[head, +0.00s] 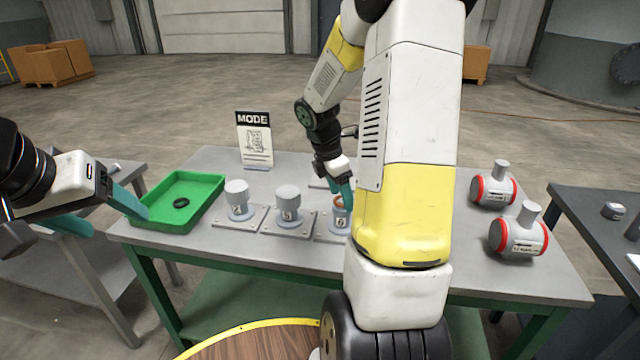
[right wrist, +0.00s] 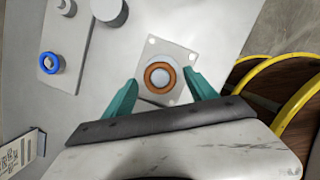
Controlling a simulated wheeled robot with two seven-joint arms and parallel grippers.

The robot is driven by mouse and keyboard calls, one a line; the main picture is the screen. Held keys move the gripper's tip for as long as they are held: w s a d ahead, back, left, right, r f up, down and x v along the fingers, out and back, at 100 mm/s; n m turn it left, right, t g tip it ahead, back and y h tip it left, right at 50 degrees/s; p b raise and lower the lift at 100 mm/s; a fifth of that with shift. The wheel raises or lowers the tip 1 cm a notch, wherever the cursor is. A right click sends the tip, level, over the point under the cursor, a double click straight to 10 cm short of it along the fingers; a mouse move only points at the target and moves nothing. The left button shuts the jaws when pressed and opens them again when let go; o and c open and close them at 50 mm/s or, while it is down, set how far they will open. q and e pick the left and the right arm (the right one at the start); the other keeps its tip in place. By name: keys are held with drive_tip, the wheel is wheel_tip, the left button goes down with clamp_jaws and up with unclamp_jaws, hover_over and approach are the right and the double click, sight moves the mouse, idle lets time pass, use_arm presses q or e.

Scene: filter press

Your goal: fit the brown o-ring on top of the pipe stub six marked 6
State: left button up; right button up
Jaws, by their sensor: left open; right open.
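The brown o-ring (right wrist: 147,77) lies around the top of a stub on a square plate in the right wrist view. In the head view the brown o-ring (head: 340,198) is at the top of pipe stub six (head: 341,223), marked 6. My right gripper (right wrist: 162,90) is open, with one teal finger on each side of the o-ring and stub; the fingers appear apart from the ring. Part of the stub is hidden by my right arm in the head view. My left gripper (head: 116,220) is open and empty at the left side of the green tray.
The green tray (head: 207,217) holds a black o-ring (head: 181,203). Stubs marked 4 (head: 237,192) and 5 (head: 288,198) stand left of stub six. A MODE sign (head: 254,140) stands behind. A blue ring (right wrist: 44,66) shows on another plate. Red-banded fittings (head: 518,236) stand at the right.

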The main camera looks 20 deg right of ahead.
drive_tip(key=shift+r, duration=0.15)
drive_tip(key=v, duration=1.2)
drive_tip(key=s+a+r+m+t+y, duration=0.2)
drive_tip(key=s+a+r+m+t, duration=0.1)
drive_tip(key=s+a+m, duration=0.3)
drive_tip(key=s+a+r+m+t+y, duration=0.3)
drive_tip(key=s+a+m, duration=0.3)
drive_tip(key=s+m, duration=0.5)
drive_tip(key=shift+s+a+r+m, duration=0.3)
drive_tip(key=shift+a+m, duration=0.1)
drive_tip(key=shift+m, duration=0.1)
